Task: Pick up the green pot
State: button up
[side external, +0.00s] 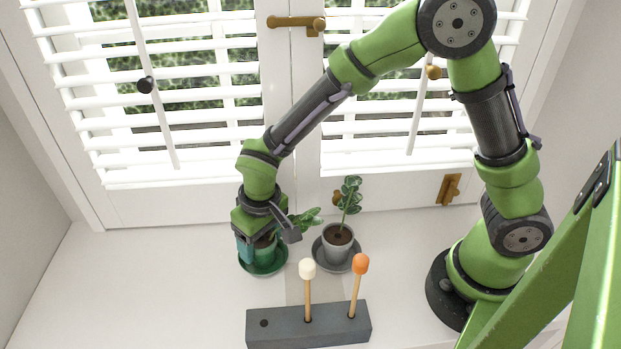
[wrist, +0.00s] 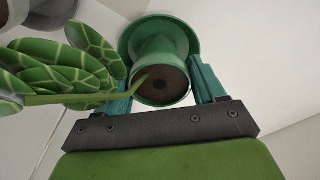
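The green pot (wrist: 160,62), with dark soil and a variegated leafy plant, stands on a green saucer (wrist: 190,30). In the side view the pot (side external: 265,248) is at the left of the sill, partly hidden by my gripper (side external: 259,247), and its saucer (side external: 262,270) shows below. My gripper points down over it. In the wrist view its two teal fingers (wrist: 163,75) are spread, one on each side of the pot. Small gaps seem to remain beside the pot; contact is hard to make out.
A grey pot (side external: 338,245) with a small plant stands on a dark saucer (side external: 327,261) just to the right. In front is a grey block (side external: 300,328) holding a white-tipped stick (side external: 307,290) and an orange-tipped stick (side external: 356,290). Shuttered windows (side external: 190,90) rise behind. The left sill is clear.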

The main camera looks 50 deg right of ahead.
jog(key=c, duration=1)
jog(key=shift+o, duration=0.2)
notch_tip(320, 180, up, 13)
dwell(0.3)
jog(key=f+m, duration=0.1)
jog(key=f, duration=0.2)
jog(key=f+m, duration=0.2)
jog(key=f, duration=0.1)
jog(key=f+m, duration=0.2)
jog(key=f, duration=0.1)
jog(key=shift+s+h, duration=0.25)
jog(key=shift+h, duration=0.05)
jog(key=m, duration=0.2)
jog(key=shift+w+f+m, duration=0.2)
jog(key=shift+w+m, duration=0.05)
jog(key=shift+m, duration=0.05)
jog(key=shift+f, duration=1.45)
